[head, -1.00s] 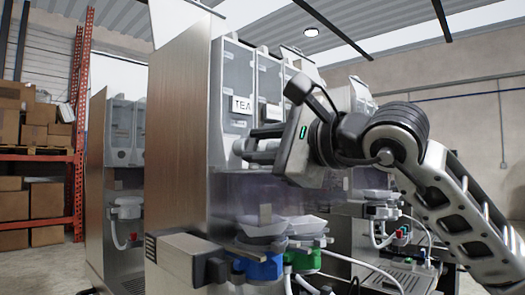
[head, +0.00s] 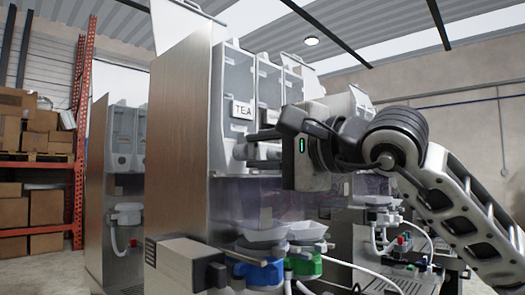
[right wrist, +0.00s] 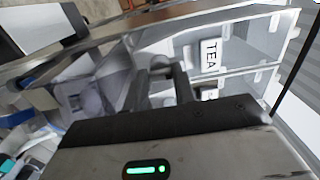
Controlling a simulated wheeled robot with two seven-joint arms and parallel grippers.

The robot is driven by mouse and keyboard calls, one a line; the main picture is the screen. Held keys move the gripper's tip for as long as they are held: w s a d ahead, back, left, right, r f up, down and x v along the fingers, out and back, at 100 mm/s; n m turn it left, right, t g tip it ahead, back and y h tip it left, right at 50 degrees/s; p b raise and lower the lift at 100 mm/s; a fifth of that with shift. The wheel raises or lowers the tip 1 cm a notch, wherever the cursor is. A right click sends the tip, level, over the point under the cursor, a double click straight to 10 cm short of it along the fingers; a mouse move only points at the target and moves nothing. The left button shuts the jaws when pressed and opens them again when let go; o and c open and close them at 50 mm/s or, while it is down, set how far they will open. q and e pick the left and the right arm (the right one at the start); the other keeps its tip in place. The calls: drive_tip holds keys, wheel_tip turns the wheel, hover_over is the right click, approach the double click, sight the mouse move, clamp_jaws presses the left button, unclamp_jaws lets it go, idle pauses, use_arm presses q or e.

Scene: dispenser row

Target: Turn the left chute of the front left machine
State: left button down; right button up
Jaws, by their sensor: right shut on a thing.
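The front left machine (head: 178,150) has a wood-like side panel and a row of clear canisters. Its leftmost canister (head: 239,80) carries a TEA label, which also shows in the right wrist view (right wrist: 208,55). The left chute (head: 240,151) is a pale spout below that canister, partly hidden by my fingers. My right gripper (head: 262,150) comes in from the right and is shut on this chute. In the right wrist view the fingers (right wrist: 167,88) close around the chute's grey end (right wrist: 160,63). My left gripper is out of view.
White funnels (head: 265,235) sit below the chutes, above a blue part (head: 265,270) and a green part (head: 306,265). Another machine (head: 115,190) stands behind at left. A shelf with boxes (head: 35,205) stands far left.

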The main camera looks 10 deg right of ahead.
drive_tip(key=o, duration=1)
drive_tip(key=shift+f, duration=0.1)
drive_tip(key=shift+m, duration=0.3)
